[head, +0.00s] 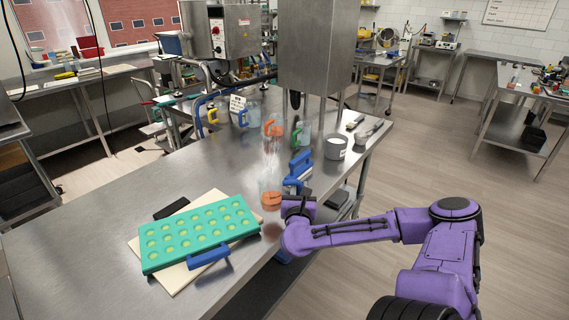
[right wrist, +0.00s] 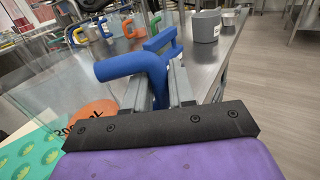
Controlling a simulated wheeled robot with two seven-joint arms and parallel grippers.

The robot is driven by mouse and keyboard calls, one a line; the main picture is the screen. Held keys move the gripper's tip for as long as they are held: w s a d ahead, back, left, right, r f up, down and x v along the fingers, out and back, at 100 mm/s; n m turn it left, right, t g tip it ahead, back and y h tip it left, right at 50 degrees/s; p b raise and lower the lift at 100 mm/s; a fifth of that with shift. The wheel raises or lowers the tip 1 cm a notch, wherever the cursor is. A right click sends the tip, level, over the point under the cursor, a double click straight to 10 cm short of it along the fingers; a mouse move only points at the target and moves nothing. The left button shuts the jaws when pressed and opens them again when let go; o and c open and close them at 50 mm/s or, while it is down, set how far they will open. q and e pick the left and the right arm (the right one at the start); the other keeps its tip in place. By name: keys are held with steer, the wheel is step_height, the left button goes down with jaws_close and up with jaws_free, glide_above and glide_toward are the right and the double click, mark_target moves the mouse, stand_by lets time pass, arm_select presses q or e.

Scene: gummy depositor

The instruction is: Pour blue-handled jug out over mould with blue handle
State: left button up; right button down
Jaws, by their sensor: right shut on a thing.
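The clear jug (head: 270,183) has an orange patch low on its side. My right gripper (head: 296,207) is shut on its blue handle (right wrist: 130,66), which stands between the fingers in the right wrist view. The jug is held just beyond the right end of the mould; its exact tilt and height are hard to tell. The teal mould (head: 254,232) has rows of round yellow-green cavities and a blue handle (head: 208,257) at its front edge. It lies on a pale board (head: 186,283). A mould corner shows in the right wrist view (right wrist: 40,135). My left gripper is out of view.
Several jugs with coloured handles, including an orange one (head: 273,127), stand farther back beside the steel machine (head: 316,50). A blue bracket-like object (head: 300,166) and a grey pot (head: 335,148) stand near the right edge. The table's left side (head: 75,215) is clear.

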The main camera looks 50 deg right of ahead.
mark_target(296, 182)
steer(key=shift+w+d+r, duration=0.1)
steer(key=shift+s+r, duration=0.3)
steer(key=shift+r, duration=0.15)
steer(key=shift+a+r+n, duration=0.2)
steer(key=shift+r+n, duration=0.05)
steer(key=shift+n, duration=0.15)
steer(key=shift+w+a+r+n, duration=0.3)
steer(key=shift+w+r+n, duration=0.2)
steer(key=shift+n, duration=0.1)
steer(key=shift+a+r+n, duration=0.1)
steer(key=shift+r+n, duration=0.3)
